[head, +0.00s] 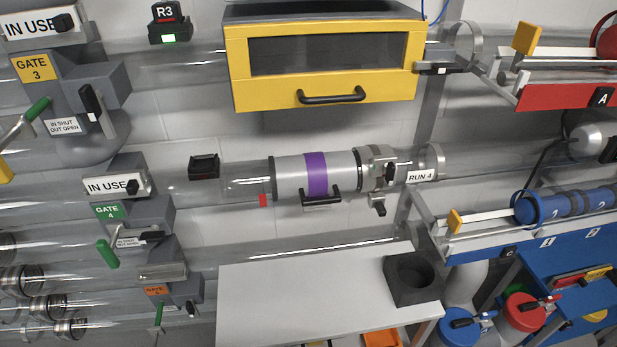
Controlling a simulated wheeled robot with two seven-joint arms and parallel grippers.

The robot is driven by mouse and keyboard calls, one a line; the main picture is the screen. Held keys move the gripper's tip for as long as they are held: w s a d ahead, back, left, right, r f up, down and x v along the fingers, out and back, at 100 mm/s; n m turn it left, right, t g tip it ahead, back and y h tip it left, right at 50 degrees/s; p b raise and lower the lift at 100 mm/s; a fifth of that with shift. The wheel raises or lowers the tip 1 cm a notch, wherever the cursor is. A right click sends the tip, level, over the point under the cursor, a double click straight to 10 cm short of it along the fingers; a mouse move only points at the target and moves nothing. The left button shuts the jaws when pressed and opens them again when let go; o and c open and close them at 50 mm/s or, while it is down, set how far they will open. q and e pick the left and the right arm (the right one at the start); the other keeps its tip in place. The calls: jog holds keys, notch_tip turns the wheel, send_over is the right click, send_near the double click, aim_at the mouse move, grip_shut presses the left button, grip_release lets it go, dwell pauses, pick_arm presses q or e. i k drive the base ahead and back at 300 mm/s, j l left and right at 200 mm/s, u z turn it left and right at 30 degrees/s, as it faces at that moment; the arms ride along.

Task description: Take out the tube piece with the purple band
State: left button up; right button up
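The tube piece with the purple band (317,174) is a silver-grey cylinder lying level in the clear tube line at the middle of the head view. A black handle (321,196) sits on its front underside. A grey clamp collar (377,168) with a black latch is at its right end, next to the label RUN 4 (421,176). I cannot tell whether the clamp is fastened. A clear tube (246,180) meets its left end. Gate 4 (134,215), with a green handle, stands to the left on this line. Neither of my grippers shows.
A white table (300,297) with a dark square holder (413,278) stands below. A yellow cabinet (325,62) hangs above. Gate 3 (75,95) is at upper left. A blue-fronted rack (480,245) holds a blue canister (565,204) at right. Most of the tabletop is clear.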

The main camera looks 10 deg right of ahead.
aim_at(311, 176)
jog(key=j, duration=0.55)
jog(key=k+j+z, duration=0.1)
jog(key=j, duration=0.45)
jog(key=k+j, duration=0.15)
jog(key=j, duration=0.9)
jog(key=k+z, duration=0.05)
